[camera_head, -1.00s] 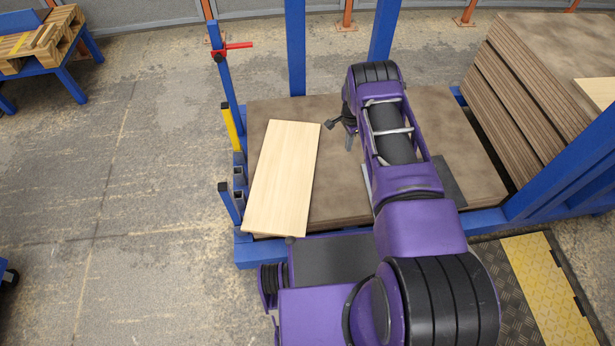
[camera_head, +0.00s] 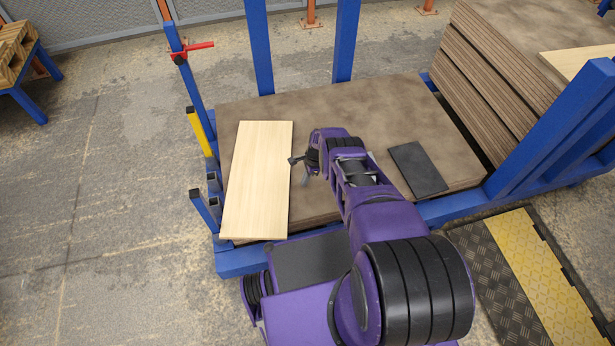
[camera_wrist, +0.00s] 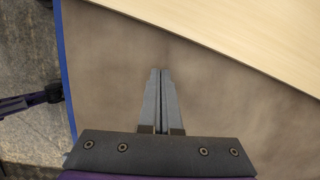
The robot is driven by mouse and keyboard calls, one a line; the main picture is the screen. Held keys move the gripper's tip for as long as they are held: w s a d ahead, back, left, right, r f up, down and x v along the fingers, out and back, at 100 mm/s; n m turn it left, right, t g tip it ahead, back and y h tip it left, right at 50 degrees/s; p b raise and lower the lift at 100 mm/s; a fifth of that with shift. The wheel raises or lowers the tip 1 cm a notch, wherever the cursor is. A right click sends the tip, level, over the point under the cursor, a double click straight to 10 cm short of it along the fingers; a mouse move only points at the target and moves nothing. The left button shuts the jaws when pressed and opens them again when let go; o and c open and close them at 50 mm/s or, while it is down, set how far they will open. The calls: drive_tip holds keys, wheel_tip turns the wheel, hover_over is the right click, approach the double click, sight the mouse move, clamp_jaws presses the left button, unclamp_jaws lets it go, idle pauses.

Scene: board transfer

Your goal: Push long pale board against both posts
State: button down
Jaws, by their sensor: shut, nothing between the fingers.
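The long pale board (camera_head: 257,182) lies on the brown sheet stack (camera_head: 345,115) near its left side, slightly slanted to that side. A yellow post (camera_head: 198,132) stands by the far part of its left edge, with a clear gap. A short blue post (camera_head: 204,209) with a dark top stands by the near part, much closer; I cannot tell whether it touches. My gripper (camera_head: 305,179) is shut and empty, low beside the board's right long edge. In the wrist view the shut fingers (camera_wrist: 161,72) point toward the board's edge (camera_wrist: 215,48), with brown surface between them.
A dark plate (camera_head: 417,169) lies on the stack's right. Tall blue uprights (camera_head: 258,45) stand behind the stack, and a red-handled blue post (camera_head: 187,75) at the back left. A high sheet pile (camera_head: 500,80) stands at right.

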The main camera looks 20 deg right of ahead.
drive_tip(key=shift+a+f+p, duration=0.15)
drive_tip(key=shift+a+p, duration=0.15)
drive_tip(key=shift+a, duration=1.8)
